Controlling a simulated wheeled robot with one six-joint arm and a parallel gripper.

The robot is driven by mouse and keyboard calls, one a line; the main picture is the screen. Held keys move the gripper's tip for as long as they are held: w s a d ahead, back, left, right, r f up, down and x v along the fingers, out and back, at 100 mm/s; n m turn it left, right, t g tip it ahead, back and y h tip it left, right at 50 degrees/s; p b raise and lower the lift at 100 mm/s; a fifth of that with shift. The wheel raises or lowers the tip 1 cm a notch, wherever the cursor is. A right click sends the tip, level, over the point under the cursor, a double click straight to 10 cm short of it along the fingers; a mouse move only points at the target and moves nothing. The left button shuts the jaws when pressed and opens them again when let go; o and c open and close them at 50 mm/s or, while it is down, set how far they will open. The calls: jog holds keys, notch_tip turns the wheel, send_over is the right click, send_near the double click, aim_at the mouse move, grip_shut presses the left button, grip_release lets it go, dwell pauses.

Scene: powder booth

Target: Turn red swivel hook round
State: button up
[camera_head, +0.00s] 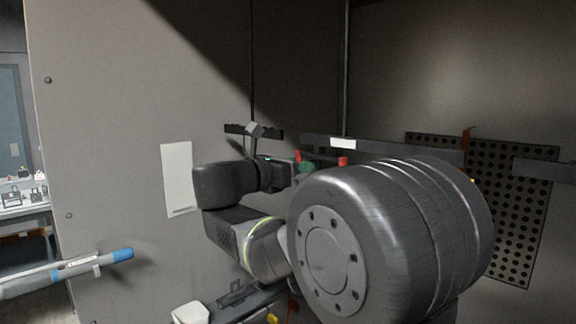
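Two small red pieces show just beyond my arm, below the dark rail: one on the left (297,155) above a green piece (305,167), and one to its right (342,161). I cannot tell which is the red swivel hook, and their lower parts are hidden. My gripper (284,172) is at the dark end of my arm, pointing right, close to the left red piece. Its fingers are too small and covered to tell open from shut, or whether they touch anything.
A dark rail (400,149) with a white label crosses the booth. A blue-ended wand (118,256) sticks out at lower left. A white block (190,314) lies at the bottom.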

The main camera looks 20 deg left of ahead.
jog(key=c, duration=0.6)
jog(key=shift+s, duration=0.1)
